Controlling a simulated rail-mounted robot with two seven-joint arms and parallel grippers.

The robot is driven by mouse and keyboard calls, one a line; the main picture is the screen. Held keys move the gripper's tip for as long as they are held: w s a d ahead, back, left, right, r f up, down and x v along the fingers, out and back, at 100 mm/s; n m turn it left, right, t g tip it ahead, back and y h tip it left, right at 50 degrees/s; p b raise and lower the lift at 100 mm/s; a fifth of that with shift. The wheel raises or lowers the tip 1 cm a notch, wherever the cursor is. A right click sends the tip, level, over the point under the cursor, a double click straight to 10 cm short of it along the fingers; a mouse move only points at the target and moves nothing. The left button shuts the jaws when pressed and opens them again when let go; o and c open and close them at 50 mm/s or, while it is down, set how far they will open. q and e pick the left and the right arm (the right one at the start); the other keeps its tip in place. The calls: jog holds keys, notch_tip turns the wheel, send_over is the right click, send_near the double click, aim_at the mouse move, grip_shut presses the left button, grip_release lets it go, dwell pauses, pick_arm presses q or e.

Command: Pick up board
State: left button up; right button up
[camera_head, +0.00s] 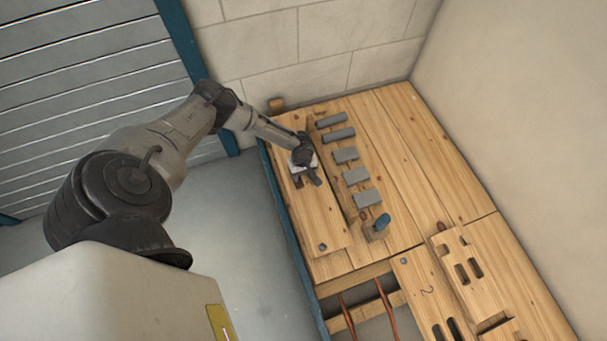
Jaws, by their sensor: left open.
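A long pale wooden board (317,225) lies along the left side of the wooden bench top, with a small dark round spot near its front end. My left gripper (309,178) is over the far half of this board, pointing down at it, with its jaws open. I cannot tell whether the fingers touch the board, and the wrist hides part of it. Another wooden board (418,286), with slots and a dark mark, lies at the bottom right. My right gripper is not in view.
Several grey blocks (356,176) stand in a row right of the long board. A blue piece (382,222) sits in a small wooden holder. Copper pipes (386,308) run through an opening in front. A slotted wooden piece (466,262) lies at right. Walls close off the back and right.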

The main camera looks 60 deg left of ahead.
pick_arm(q)
jog(key=shift+c, duration=0.4)
grip_shut()
